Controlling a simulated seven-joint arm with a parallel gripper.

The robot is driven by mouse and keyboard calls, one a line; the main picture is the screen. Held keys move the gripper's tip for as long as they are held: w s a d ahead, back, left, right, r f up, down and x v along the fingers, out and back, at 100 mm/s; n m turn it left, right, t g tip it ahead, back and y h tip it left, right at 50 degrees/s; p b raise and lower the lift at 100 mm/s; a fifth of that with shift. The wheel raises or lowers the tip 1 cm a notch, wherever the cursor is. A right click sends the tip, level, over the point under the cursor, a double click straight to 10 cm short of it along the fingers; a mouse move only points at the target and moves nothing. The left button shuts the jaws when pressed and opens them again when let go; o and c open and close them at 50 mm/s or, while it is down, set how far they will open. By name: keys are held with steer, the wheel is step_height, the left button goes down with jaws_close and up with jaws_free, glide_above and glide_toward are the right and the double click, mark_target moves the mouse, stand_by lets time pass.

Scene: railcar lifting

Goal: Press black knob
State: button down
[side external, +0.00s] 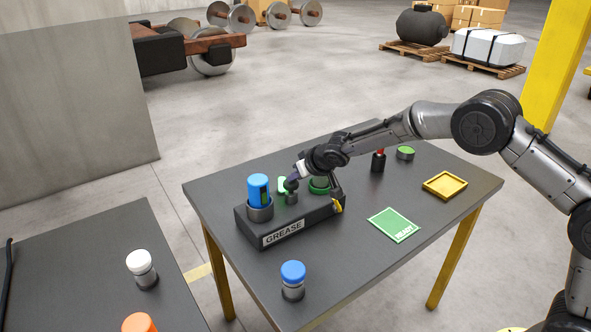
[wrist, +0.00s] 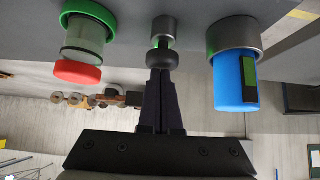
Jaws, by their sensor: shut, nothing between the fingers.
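The black knob (side external: 291,184) sits on a short grey stem in the middle of the dark box labelled GREASE (side external: 262,236). In the wrist view the knob (wrist: 161,60) is straight ahead of my fingers, with a green glow at its stem. My gripper (side external: 296,176) is shut and empty, with its fingertips (wrist: 160,74) at the knob's face. They look touching or nearly so; I cannot tell whether they press it.
A blue canister (side external: 258,187) stands in a grey holder beside the knob. A green ring (wrist: 88,17) with a red-capped clear cylinder is on the other side. A blue-capped jar (side external: 293,275), green READY mat (side external: 394,225) and yellow tray (side external: 446,185) are on the table.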

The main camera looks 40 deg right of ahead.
steer(key=shift+s+f, duration=0.15)
steer(key=shift+f, duration=0.25)
steer(key=s+r, duration=0.6)
steer(key=r, duration=0.5)
steer(key=shift+s+r, duration=0.4)
stand_by(1.0)
step_height(320, 180, up, 3)
steer(key=shift+r, duration=0.15)
